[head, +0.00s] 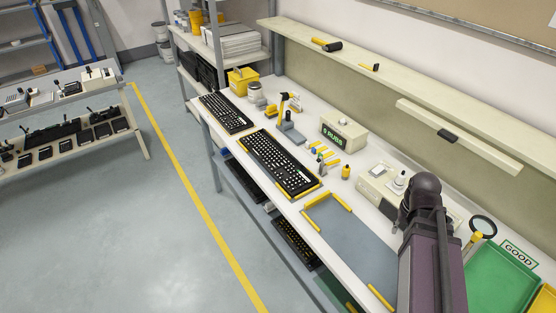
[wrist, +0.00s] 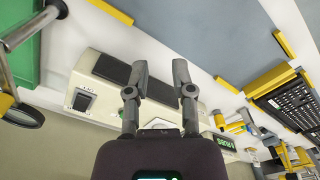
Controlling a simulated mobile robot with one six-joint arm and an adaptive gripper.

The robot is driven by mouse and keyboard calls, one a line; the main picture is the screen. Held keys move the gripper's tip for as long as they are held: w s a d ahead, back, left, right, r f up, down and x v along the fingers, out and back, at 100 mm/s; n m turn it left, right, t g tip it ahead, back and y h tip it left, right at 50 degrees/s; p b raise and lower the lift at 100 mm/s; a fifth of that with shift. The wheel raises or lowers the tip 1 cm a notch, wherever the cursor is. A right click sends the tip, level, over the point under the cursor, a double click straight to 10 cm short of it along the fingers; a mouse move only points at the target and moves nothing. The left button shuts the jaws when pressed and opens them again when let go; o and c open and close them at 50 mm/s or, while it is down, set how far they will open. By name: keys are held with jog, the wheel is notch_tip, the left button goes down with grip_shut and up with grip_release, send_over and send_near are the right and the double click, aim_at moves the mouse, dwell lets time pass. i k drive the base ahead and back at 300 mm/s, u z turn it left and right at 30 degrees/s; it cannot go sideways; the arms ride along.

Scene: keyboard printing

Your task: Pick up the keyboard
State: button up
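A black keyboard (head: 283,166) with pale keys lies on the white bench in the head view, with yellow pieces at its edges. A second black keyboard (head: 226,113) lies farther back on the same bench. In the wrist view a keyboard (wrist: 290,103) beside yellow pieces shows at the right edge, partly cut off. My gripper (wrist: 159,72) is open and empty, its two fingers apart above a pale device (wrist: 82,78). It is well to the side of the keyboard and not touching it. In the head view my arm hides part of the bench at right.
A grey mat (head: 350,238) with yellow corner brackets lies in front of the nearer keyboard. A green-display box (head: 344,134), small tools and a yellow bin (head: 243,81) stand on the bench. A green tray (head: 497,282) is at right. A shelf runs along the wall.

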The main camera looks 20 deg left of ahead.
aim_at(291, 175)
jog(key=k, duration=1.35)
jog(key=u, duration=0.65)
jog(key=i, duration=1.95)
jog(key=z, duration=0.05)
